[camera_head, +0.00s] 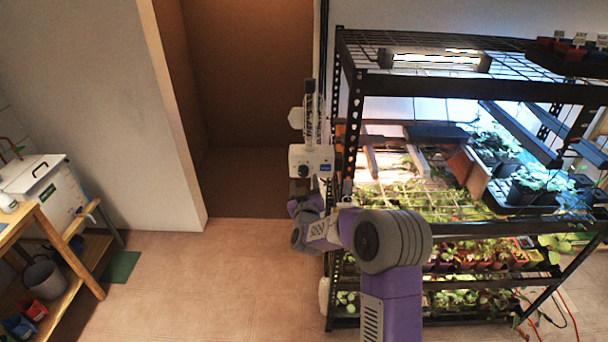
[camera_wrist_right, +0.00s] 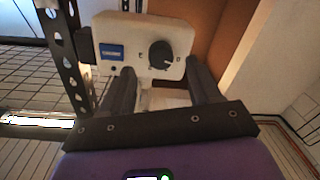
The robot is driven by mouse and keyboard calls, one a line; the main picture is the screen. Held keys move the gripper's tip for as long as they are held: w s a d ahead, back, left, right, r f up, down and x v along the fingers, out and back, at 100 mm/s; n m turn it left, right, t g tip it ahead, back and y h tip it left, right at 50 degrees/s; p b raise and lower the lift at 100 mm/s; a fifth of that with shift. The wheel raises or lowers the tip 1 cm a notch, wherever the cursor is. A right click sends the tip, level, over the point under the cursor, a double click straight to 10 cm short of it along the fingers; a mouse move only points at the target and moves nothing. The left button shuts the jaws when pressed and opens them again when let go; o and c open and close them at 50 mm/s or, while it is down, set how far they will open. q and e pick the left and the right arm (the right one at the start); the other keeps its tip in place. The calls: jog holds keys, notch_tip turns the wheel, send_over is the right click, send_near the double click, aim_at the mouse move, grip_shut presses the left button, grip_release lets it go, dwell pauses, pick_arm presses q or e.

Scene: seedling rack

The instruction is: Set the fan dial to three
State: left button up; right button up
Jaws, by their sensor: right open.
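The fan dial (camera_wrist_right: 161,54) is a round black knob on the front of a white control box (camera_wrist_right: 115,37), with a blue label beside it. In the head view the box (camera_head: 325,157) is mounted at the rack's left post, and the dial (camera_head: 303,171) shows small. My right gripper (camera_wrist_right: 160,72) is open and empty. Its two dark fingers point at the box, and the dial appears between their tips, apparently untouched. In the head view the right gripper (camera_head: 303,192) is just below the box. The dial's setting cannot be read. My left gripper is out of view.
A black rack (camera_head: 345,75) with lit shelves of seedlings stands right of the box; its perforated post (camera_wrist_right: 66,65) is close by in the wrist view. A wooden bench (camera_head: 90,270) stands far left. Open floor (camera_head: 200,280) lies between.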

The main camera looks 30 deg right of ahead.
aim_at(304, 174)
jog(key=shift+p+x, duration=0.35)
jog(key=shift+x, duration=1.65)
